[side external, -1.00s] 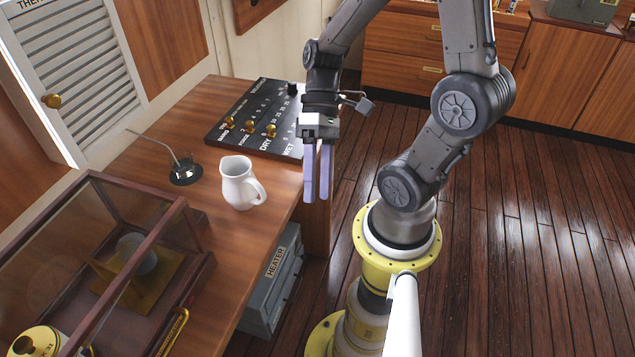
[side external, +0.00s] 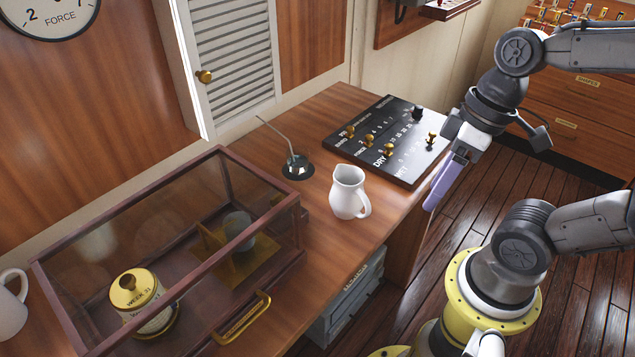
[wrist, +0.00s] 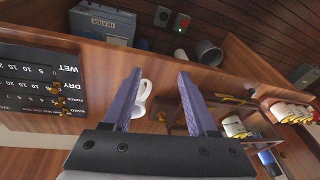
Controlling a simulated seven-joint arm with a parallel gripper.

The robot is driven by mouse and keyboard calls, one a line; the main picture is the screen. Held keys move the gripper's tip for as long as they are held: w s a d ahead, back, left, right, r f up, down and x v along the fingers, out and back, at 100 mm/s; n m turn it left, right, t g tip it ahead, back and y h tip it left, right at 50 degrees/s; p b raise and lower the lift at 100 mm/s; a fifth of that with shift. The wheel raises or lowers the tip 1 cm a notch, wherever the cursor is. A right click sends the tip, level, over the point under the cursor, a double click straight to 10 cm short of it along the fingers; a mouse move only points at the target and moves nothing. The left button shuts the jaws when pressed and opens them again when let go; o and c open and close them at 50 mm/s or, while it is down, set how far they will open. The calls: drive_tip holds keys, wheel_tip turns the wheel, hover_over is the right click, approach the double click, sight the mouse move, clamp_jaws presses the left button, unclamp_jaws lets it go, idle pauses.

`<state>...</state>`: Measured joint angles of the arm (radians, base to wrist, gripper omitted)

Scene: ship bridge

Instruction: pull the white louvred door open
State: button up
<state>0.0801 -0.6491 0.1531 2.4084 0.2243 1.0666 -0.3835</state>
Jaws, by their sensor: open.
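The white louvred door (side external: 234,60) is on the back wall above the table, at the top left of the side view. It looks closed. Its round brass knob (side external: 204,76) is near its left edge. My gripper (side external: 432,205) is beyond the table's right edge, well to the right of the door, with its purple fingers pointing down and left. In the wrist view the two fingers (wrist: 159,75) are apart with nothing between them. The door does not show in the wrist view.
On the table (side external: 262,325) stand a white jug (side external: 349,192), a lamp-like stand with a thin rod (side external: 298,167), a black board with brass knobs (side external: 385,140) and a glass case (side external: 165,250).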

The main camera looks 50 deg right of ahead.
drive_tip(key=w+r+m+t+h, duration=0.1)
drive_tip(key=w+r+m+t, duration=0.1)
drive_tip(key=w+r+t, duration=0.8)
drive_tip(key=w+r+m+t+h, duration=0.15)
drive_tip(key=w+r+t, duration=0.35)
drive_tip(key=w+r, duration=0.5)
drive_tip(key=n, duration=0.1)
approach(208, 78)
drive_tip(key=shift+t+y, duration=0.25)
drive_tip(key=shift+t, duration=0.15)
drive_tip(key=w, duration=0.8)
drive_tip(key=shift+w+f, duration=0.1)
drive_tip(key=shift+f, duration=0.2)
drive_tip(key=shift+c, duration=0.2)
clamp_jaws()
drive_tip(key=shift+d, duration=0.1)
